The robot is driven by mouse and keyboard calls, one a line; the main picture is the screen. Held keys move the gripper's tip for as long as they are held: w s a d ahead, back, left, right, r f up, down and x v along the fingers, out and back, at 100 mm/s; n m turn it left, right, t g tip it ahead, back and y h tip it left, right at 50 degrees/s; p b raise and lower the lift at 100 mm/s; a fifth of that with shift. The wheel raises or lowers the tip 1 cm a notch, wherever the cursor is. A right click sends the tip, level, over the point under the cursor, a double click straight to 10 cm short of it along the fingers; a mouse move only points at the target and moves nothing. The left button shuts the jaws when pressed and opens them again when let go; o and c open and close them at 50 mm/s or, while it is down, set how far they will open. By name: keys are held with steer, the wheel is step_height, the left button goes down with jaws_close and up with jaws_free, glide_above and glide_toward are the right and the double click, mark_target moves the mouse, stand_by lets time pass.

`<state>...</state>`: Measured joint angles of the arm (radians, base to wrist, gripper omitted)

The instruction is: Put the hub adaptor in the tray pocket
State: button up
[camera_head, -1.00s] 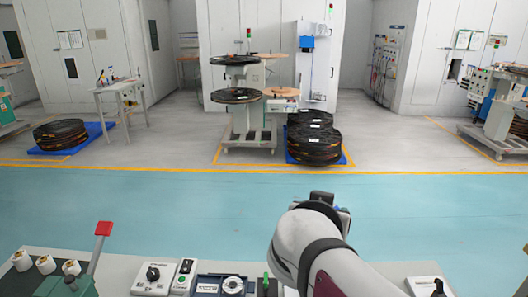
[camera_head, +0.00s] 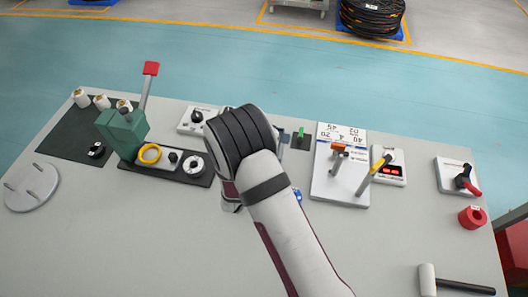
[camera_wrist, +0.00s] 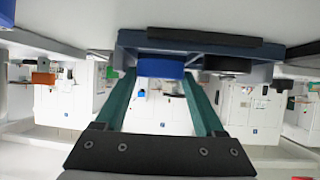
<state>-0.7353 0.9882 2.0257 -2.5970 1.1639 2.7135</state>
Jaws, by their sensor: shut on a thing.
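In the wrist view, my gripper (camera_wrist: 160,82) has its two green fingers on either side of a blue round part (camera_wrist: 160,66), apparently the hub adaptor, and is shut on it. The blue-grey tray (camera_wrist: 262,50) shows upside down right behind the part, with a dark round thing (camera_wrist: 227,64) beside it. I cannot tell whether the blue part is in a pocket or in front of the tray. In the head view, my arm hides the gripper, the part and nearly all of the tray.
On the grey bench (camera_head: 130,245), a green lever press (camera_head: 122,132) stands left of my arm. A white panel with levers (camera_head: 340,165) stands to the right. A red ring (camera_head: 472,217) and a mallet (camera_head: 455,283) lie at the right. The bench's front left is clear.

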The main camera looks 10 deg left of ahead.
steer(key=shift+f, duration=0.8)
steer(key=shift+f, duration=0.1)
